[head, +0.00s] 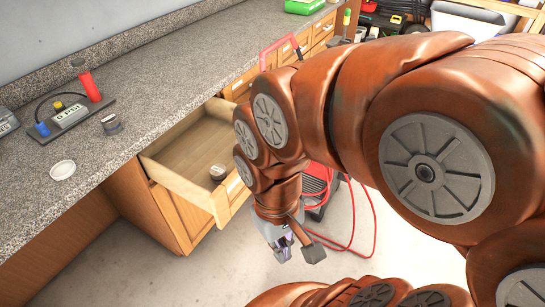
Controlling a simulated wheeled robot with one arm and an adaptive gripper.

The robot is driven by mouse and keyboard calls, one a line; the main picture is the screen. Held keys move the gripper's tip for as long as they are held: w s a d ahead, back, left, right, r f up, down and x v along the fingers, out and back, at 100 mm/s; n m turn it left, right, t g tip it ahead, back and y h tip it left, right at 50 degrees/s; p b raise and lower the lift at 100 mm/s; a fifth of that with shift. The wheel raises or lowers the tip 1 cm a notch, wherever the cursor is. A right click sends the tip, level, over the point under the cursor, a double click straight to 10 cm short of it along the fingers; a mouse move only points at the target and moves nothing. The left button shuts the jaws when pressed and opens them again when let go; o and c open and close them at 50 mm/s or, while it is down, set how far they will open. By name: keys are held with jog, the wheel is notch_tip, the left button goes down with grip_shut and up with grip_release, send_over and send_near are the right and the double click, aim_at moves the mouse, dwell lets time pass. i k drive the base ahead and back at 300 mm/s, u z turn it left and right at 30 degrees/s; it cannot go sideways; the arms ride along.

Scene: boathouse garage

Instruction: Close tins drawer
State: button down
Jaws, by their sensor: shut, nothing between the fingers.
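The tins drawer (178,187) stands pulled out from the wooden cabinet under the grey counter, in the middle left of the head view. Its inside is pale wood. A small dark round tin (217,172) lies in it near the front. The right part of the drawer front is hidden behind my arm. My gripper (286,246) points down in front of the drawer and to its right, over the floor. It is shut and empty. I see a gap between it and the drawer front in the picture.
On the counter (150,110) stand another dark tin (111,124), a white lid (63,170) and a device with red and blue knobs (72,115). A red machine with a red hose (318,185) stands on the floor behind my arm. Floor left of my gripper is clear.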

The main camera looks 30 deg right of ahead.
aim_at(181, 159)
jog(key=z, duration=0.5)
jog(key=i, duration=0.65)
jog(key=z, duration=2.35)
jog(key=k, duration=1.05)
jog(key=u, duration=2.05)
